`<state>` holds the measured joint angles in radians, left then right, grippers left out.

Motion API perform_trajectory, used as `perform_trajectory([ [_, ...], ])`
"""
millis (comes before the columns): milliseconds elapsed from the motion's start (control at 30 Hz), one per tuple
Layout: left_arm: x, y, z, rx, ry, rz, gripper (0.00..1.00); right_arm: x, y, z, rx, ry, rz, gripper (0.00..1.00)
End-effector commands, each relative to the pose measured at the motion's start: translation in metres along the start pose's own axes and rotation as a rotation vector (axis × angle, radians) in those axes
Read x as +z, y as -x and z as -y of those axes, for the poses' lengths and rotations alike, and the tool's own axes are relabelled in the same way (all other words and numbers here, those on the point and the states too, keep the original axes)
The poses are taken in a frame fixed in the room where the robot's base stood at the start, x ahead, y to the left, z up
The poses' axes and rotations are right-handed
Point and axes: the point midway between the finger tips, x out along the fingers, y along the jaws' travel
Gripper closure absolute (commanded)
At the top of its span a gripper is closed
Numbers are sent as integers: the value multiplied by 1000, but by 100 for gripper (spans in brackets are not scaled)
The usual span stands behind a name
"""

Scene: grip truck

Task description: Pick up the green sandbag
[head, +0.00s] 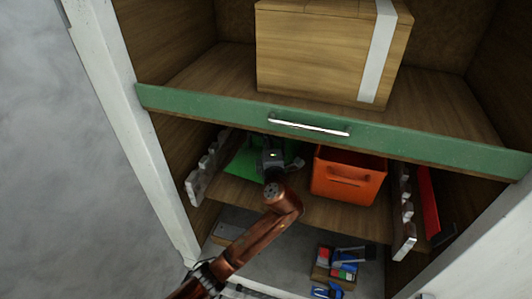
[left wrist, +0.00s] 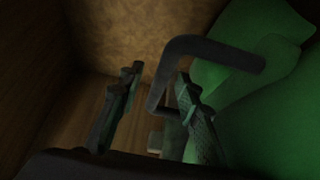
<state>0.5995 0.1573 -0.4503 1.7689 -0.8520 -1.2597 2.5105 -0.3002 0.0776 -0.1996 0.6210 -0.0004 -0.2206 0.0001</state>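The green sandbag (head: 245,158) lies on the middle shelf, partly hidden behind my left gripper (head: 271,160) in the head view. In the left wrist view the sandbag (left wrist: 270,110) fills the right side, and its dark bent handle (left wrist: 212,46) arches out towards the left. My left gripper (left wrist: 159,76) is open, with its two fingers well apart. Part of the handle shows between the fingers, and the right finger overlaps the sandbag in the picture. I cannot tell whether either finger touches it. My right gripper is not in view.
An orange crate (head: 347,183) stands just right of my gripper on the same shelf. A green-fronted shelf edge (head: 220,112) with a wooden box (head: 320,55) lies above. Notched side brackets (head: 208,168) flank the shelf. A small box of coloured items (head: 343,262) sits below.

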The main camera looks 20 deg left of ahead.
Motion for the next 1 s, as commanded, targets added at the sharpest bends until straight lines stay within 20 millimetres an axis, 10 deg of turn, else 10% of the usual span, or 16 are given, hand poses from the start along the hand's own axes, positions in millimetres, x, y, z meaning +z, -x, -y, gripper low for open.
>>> perform_trajectory([
  [533,0,1,0,0,0,1,100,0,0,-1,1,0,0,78],
  [1000,1,1,1,-2,-1,1,100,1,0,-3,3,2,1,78],
])
